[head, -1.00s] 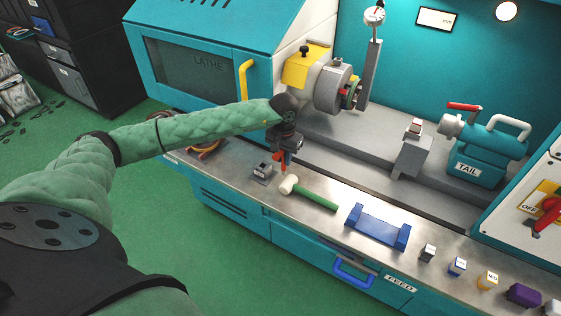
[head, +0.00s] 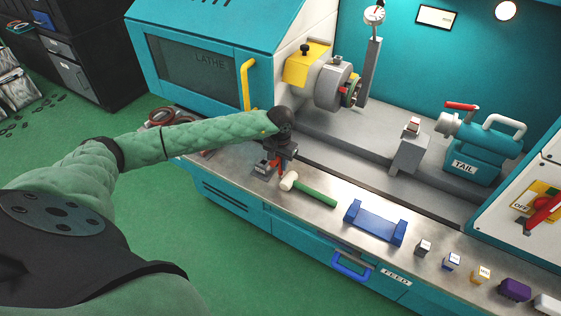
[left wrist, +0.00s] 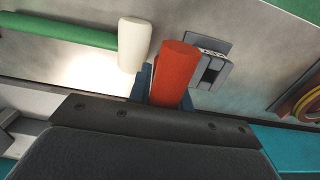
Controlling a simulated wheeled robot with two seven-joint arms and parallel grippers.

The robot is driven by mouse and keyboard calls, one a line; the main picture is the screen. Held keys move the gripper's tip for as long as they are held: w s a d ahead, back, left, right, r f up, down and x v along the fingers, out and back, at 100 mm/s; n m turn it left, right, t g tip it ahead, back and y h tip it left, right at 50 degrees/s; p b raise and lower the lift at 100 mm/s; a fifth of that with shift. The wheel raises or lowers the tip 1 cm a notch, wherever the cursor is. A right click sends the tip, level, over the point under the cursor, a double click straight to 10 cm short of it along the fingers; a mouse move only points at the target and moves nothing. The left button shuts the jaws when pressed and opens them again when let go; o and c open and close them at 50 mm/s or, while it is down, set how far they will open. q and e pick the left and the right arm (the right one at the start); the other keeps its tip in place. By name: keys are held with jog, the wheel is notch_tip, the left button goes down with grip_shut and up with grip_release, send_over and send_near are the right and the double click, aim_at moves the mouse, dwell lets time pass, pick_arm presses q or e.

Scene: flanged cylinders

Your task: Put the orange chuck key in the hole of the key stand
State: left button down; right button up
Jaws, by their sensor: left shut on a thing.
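My left gripper (head: 274,163) is shut on the orange chuck key (head: 280,167) and holds it over the bench top. In the left wrist view the orange chuck key (left wrist: 175,72) points away from the gripper (left wrist: 165,88), its end toward the camera's far side. The small grey key stand (head: 261,168) is right beside the gripper, partly hidden by it in the head view. In the left wrist view the key stand (left wrist: 212,66) shows just right of the key, with a dark opening and a label. Whether key and stand touch, I cannot tell. My right gripper is not in view.
A mallet with a white head (head: 289,181) and green handle (head: 316,194) lies close to the right of the gripper. A blue cradle (head: 375,222) and several small blocks stand farther right. Coiled cables (left wrist: 300,92) lie on the bench's other side. The lathe (head: 333,84) stands behind.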

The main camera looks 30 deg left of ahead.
pick_arm(q)
jog(key=shift+f, duration=0.1)
jog(key=c, duration=1.3)
grip_release()
